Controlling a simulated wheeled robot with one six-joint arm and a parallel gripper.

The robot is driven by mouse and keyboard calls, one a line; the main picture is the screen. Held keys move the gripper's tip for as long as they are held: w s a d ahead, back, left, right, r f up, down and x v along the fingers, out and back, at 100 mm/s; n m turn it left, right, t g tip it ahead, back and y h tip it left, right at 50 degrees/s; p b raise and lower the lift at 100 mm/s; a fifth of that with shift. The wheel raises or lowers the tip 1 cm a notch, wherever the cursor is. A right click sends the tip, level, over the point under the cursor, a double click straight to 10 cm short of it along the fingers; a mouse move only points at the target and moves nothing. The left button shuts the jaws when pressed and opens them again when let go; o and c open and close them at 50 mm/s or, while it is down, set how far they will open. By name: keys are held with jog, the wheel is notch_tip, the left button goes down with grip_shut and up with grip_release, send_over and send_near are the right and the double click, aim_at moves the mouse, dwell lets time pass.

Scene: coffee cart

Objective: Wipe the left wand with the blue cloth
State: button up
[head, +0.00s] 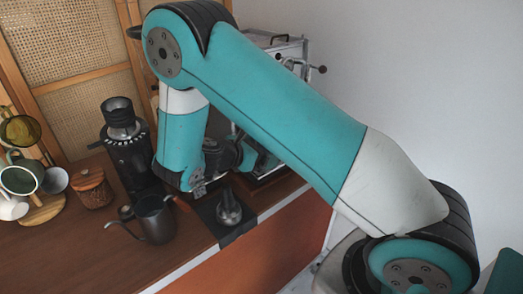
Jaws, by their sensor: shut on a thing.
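The espresso machine (290,48) stands at the back, mostly hidden behind my arm; small knobs and rails show at its top. My gripper (238,156) is dark, low in front of the machine and partly covered by my own arm links. It looks shut on a blue-teal patch (248,160), which seems to be the blue cloth; its outline is hard to make out. The left wand cannot be made out behind my arm, so I cannot tell whether the cloth touches it.
A tamper (229,210) stands on a dark mat (232,237) near the counter's front edge. Cups on a rack (40,213) and a wooden jar (92,188) stand farther left.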

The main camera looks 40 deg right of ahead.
jog(key=shift+w+d+r+p, duration=0.1)
jog(key=shift+w+r+p, duration=0.9)
jog(key=shift+r, duration=0.25)
jog(key=shift+c, duration=0.8)
jog(key=shift+s+d+f+b, duration=0.15)
jog(key=shift+s+f+b, duration=0.15)
jog(key=shift+s+f, duration=1.1)
jog(key=shift+w+a+r+p, duration=0.4)
jog(key=shift+w+r+p, duration=0.25)
jog(key=shift+p, duration=0.9)
jog(key=shift+w+a+r+p, duration=0.35)
jog(key=shift+w+r+p, duration=0.2)
jog(key=shift+p, duration=0.95)
jog(key=shift+f, duration=0.15)
jog(key=shift+s+f+b, duration=0.3)
jog(key=shift+s+f, duration=0.8)
jog(key=shift+s, duration=0.1)
